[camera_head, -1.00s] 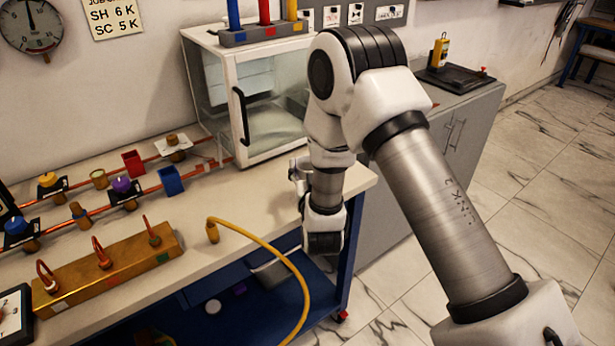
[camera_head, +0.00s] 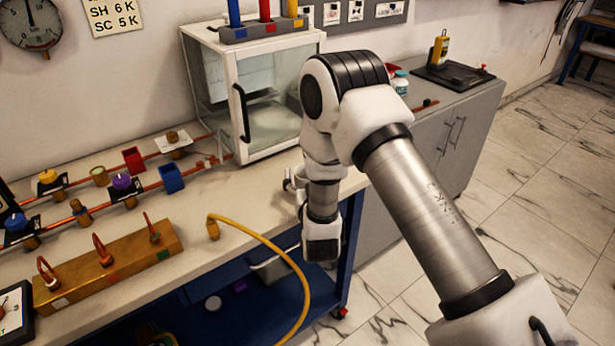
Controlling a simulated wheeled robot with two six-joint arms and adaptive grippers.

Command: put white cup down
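I cannot make out the white cup for certain. My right arm comes in from the right and bends down over the right end of the workbench (camera_head: 252,197). A small pale part, which seems to belong to my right gripper (camera_head: 292,182), shows left of the wrist, above the worktop. The arm hides most of that gripper, so its fingers and anything in them cannot be read. My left gripper is not in view.
A glass-fronted cabinet (camera_head: 262,95) stands behind the wrist. A yellow hose (camera_head: 265,243) hangs over the bench's front edge near a brass manifold (camera_head: 108,270). Copper pipes with valves run along the back left. A grey cupboard (camera_head: 450,125) stands right.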

